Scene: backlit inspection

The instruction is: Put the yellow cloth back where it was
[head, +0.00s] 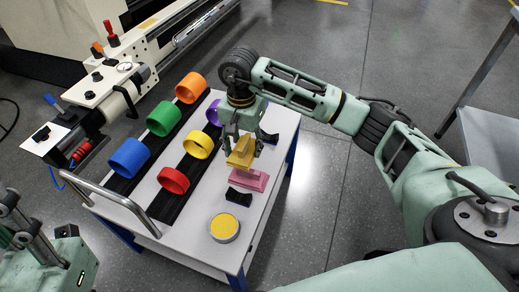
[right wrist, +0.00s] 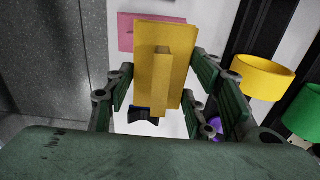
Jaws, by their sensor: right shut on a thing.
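The yellow cloth (head: 240,153) is a stiff-looking folded piece with a raised ridge. My right gripper (head: 249,140) is shut on it, above the white cart top. In the right wrist view the yellow cloth (right wrist: 160,70) sits between the two fingers of my right gripper (right wrist: 165,85). A similar pink piece (head: 248,180) lies on the cart just below it in the head view; it shows partly behind the cloth in the right wrist view (right wrist: 126,32). My left gripper (head: 25,225) is at the lower left, cut by the edge, its opening unclear.
The white cart (head: 195,240) carries red, yellow, blue, green, orange and purple rings on black rails (head: 178,196). Small black rests stand near the pink piece (head: 238,197) and behind the gripper (head: 269,139). A round yellow-topped tin (head: 225,227) stands at the front. A metal handle (head: 120,200) edges the left.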

